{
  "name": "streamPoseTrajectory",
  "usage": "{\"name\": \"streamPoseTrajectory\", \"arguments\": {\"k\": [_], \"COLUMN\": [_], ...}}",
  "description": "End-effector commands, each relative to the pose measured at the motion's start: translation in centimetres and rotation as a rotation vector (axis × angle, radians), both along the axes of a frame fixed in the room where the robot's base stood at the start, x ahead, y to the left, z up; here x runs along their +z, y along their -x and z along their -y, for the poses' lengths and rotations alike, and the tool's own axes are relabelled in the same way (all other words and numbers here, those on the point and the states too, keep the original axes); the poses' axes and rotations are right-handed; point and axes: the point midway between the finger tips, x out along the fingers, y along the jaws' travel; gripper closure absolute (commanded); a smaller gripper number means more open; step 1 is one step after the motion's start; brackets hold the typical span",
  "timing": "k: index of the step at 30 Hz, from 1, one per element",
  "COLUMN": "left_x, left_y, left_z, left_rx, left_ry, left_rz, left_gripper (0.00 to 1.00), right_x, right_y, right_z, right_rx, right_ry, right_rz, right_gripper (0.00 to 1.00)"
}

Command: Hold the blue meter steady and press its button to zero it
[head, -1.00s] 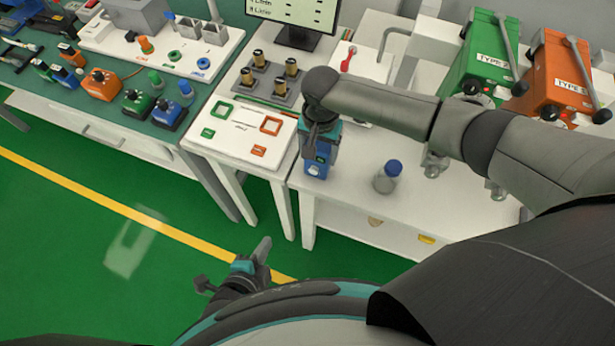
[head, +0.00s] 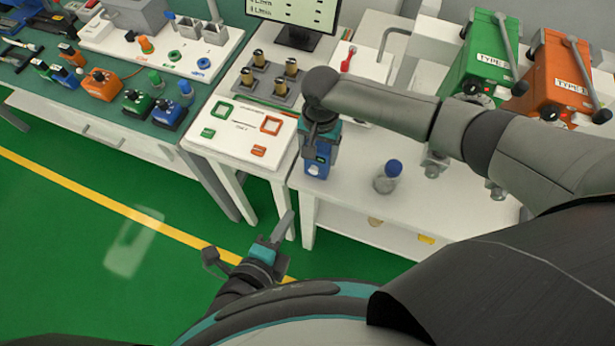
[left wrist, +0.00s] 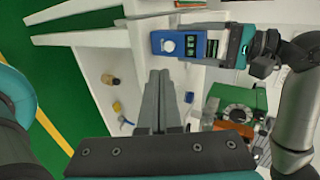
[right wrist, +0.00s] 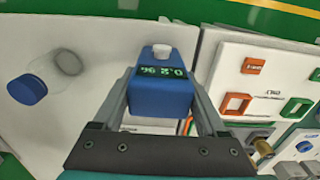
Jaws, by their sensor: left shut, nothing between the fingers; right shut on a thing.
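The blue meter (head: 317,166) is upright at the front left corner of the right white table. My right gripper (right wrist: 163,98) is shut on it, one finger on each side. In the right wrist view, the meter (right wrist: 160,94) shows lit green digits and a white button (right wrist: 162,50). In the left wrist view, the meter (left wrist: 168,46) and button (left wrist: 169,45) appear above my left fingers. My left gripper (head: 286,222) is shut and empty, below the table front and apart from the meter. Its fingers (left wrist: 161,78) lie together. In the head view, my right wrist hides the meter's top.
A blue-capped bottle (head: 387,177) stands right of the meter. A white panel (head: 240,130) with green and orange frames lies to its left. Green (head: 480,60) and orange (head: 555,75) vaporizers stand at the back right. Floor (head: 100,240) in front is clear.

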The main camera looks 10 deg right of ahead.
Motion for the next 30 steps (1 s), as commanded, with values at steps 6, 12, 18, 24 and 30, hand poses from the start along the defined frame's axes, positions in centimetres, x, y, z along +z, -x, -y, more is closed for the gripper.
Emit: {"name": "streamPoseTrajectory", "arguments": {"k": [6, 12, 18, 24, 30], "left_x": [-1.6, -3.1, -4.5, -4.5, -4.5], "left_y": [-2.6, -4.8, -6.8, -9.1, -9.9], "left_z": [1.7, 3.3, 4.6, 6.1, 6.7], "left_rx": [0.001, 0.001, 0.0, 0.0, 0.0], "left_ry": [0.002, 0.002, 0.001, 0.002, 0.001], "left_rz": [0.002, 0.002, 0.002, 0.002, 0.001], "left_gripper": [1.0, 1.0, 1.0, 1.0, 1.0], "right_x": [0.1, 0.1, 0.1, 0.1, 0.1], "right_y": [-0.1, -0.1, -0.1, -0.1, -0.1], "right_z": [0.0, 0.0, 0.0, 0.0, 0.0], "right_rx": [0.0, 0.0, 0.0, 0.0, 0.0], "right_ry": [-0.001, -0.001, -0.001, -0.001, 0.0], "right_rz": [0.002, 0.002, 0.002, 0.002, 0.001], "right_gripper": [1.0, 1.0, 1.0, 1.0, 1.0]}}
